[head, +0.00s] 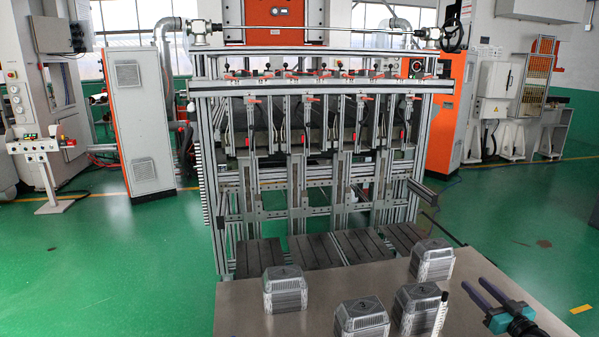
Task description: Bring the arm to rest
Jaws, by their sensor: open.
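My gripper (474,283) is at the lower right in the head view. It has a teal body and two dark fingers pointing up and to the left, spread apart with nothing between them. Several grey stacks stand on the beige table: one at the left (285,291), one at the front middle (362,318), one at the right (416,310) and one at the back right (432,262). The lower part of my arm is cut off by the picture edge.
The beige table (240,312) has bare room at its left and between the stacks. A small black-and-white upright object (442,311) is beside the right stack. Behind the table stands a metal-framed machine (210,200) with dark slotted plates (262,257) low in front.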

